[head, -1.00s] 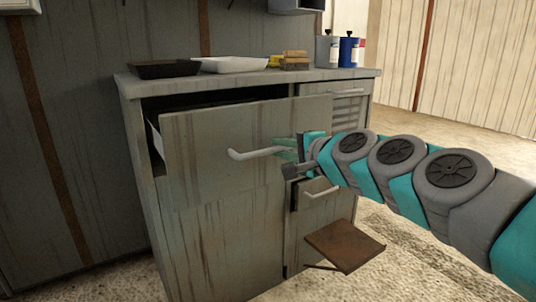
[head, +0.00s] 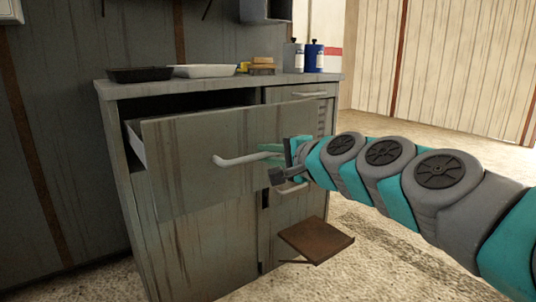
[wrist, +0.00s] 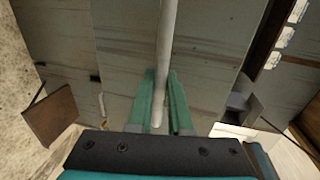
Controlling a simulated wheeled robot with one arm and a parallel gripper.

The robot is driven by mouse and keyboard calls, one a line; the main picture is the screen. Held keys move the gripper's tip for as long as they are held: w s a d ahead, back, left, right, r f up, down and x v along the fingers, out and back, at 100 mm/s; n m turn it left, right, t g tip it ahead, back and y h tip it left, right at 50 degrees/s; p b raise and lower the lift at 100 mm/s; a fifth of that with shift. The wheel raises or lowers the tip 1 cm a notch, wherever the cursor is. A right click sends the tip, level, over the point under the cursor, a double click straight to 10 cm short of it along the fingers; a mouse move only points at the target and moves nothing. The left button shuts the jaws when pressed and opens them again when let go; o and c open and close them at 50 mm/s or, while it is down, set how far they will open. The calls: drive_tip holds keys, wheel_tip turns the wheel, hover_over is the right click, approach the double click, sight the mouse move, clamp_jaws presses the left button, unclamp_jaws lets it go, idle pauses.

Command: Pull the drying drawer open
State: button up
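The drying drawer (head: 200,165) is the wide grey top drawer of a worn metal cabinet (head: 135,230). It stands partly open, with its pale side (head: 137,145) and a dark gap showing behind the front. Its white bar handle (head: 235,160) runs across the front. My gripper (head: 271,151) is at the right part of the handle. In the wrist view the handle (wrist: 167,45) passes between the two green fingers of my gripper (wrist: 161,80), which appear closed around it. The handle's right end is hidden behind the gripper in the head view.
On the cabinet top stand a black tray (head: 153,74), a white tray (head: 205,71), sponge-like blocks (head: 262,66) and two bottles, one white (head: 293,58), one blue (head: 313,57). A brown panel (head: 315,240) juts out low at the right. Floor at right is clear.

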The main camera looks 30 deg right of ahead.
drive_tip(key=o, duration=0.5)
drive_tip(key=shift+c, duration=0.2)
drive_tip(key=v, duration=0.7)
drive_tip(key=shift+s, duration=0.4)
